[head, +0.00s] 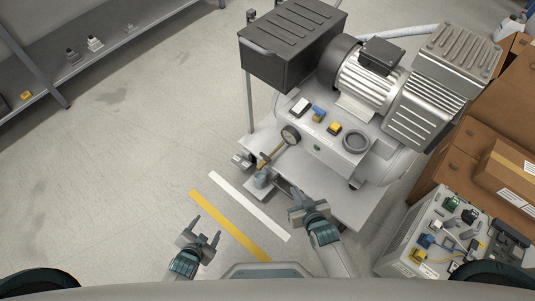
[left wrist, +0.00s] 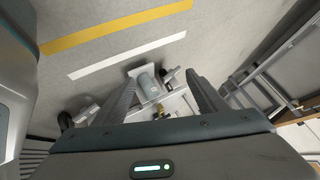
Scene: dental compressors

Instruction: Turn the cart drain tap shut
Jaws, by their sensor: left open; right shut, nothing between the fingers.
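The compressor cart (head: 345,195) stands right of centre in the head view. A brass-coloured tap (head: 264,161) sits low at its near left corner, above a small grey-blue cup (head: 262,181). A small brass fitting (left wrist: 158,110) and the grey cup (left wrist: 147,77) show between the fingers in the left wrist view; whether the tap is open or shut cannot be told. My left gripper (head: 205,236) is open and empty, over the floor left of the cart, apart from the tap. My right gripper (head: 297,203) is shut and empty near the cart's front edge, right of the cup.
A pressure gauge (head: 290,135) and a panel with coloured switches (head: 318,113) are above the tap. A grey case (head: 430,238) of parts and cardboard boxes (head: 480,145) crowd the right. Yellow (head: 230,225) and white (head: 248,205) floor stripes lie before the cart. The left floor is clear.

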